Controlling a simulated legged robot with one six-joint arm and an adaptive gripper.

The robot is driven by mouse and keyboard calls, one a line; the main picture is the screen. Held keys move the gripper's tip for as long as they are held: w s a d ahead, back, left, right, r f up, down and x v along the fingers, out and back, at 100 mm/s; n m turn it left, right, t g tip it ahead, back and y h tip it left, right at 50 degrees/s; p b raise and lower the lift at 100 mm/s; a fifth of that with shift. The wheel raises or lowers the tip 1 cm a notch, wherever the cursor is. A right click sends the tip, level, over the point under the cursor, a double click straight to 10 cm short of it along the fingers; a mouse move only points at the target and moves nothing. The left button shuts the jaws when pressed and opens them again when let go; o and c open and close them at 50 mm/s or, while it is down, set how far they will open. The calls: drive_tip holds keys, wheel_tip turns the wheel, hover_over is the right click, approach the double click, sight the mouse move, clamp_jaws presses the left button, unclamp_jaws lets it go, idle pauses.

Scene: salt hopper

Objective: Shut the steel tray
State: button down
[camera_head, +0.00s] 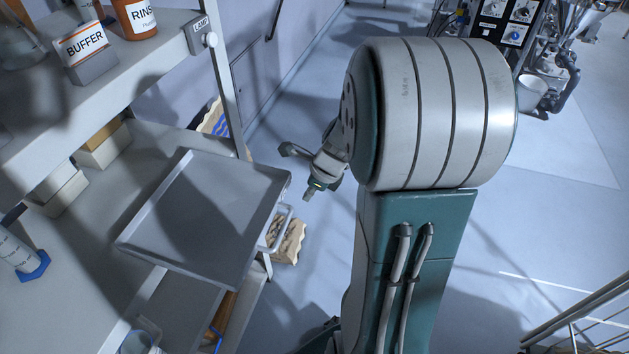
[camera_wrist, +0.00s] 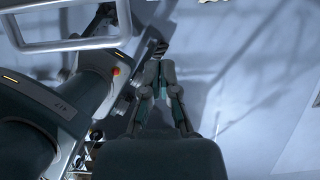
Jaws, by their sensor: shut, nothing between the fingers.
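The steel tray (camera_head: 160,215) is a shallow grey tray that juts out from the bench on the left of the head view. A looped handle (camera_head: 285,232) is on its right-hand edge. The handle also shows at the upper left of the wrist view (camera_wrist: 72,47). My gripper (camera_head: 311,192) is just right of the tray in the head view, apart from the handle. In the wrist view my gripper (camera_wrist: 160,58) has its fingers together and empty, to the right of the handle. My arm hides part of the scene.
Above the tray, a shelf holds a BUFFER box (camera_head: 87,50) and an orange RINSE bottle (camera_head: 135,18). Machinery (camera_head: 540,80) is at the upper right and railings (camera_head: 585,325) at the lower right. Open floor lies between.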

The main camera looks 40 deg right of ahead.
sight(207, 178)
drive_tip(key=shift+w+a+f, duration=0.3)
drive_tip(key=shift+w+a, duration=0.15)
drive_tip(key=shift+w, duration=0.2)
drive_tip(key=shift+w+a+f, duration=0.25)
drive_tip(key=shift+w+a, duration=0.25)
drive_tip(key=shift+w, duration=0.1)
drive_tip(key=shift+w+a+f, duration=0.3)
drive_tip(key=shift+w+a, duration=0.15)
drive_tip(key=shift+w, duration=0.2)
drive_tip(key=w+a, duration=0.4)
drive_tip(key=w, duration=0.2)
drive_tip(key=w+a, duration=0.4)
drive_tip(key=w, duration=0.2)
drive_tip(key=w+a, duration=0.5)
drive_tip(key=w, duration=0.1)
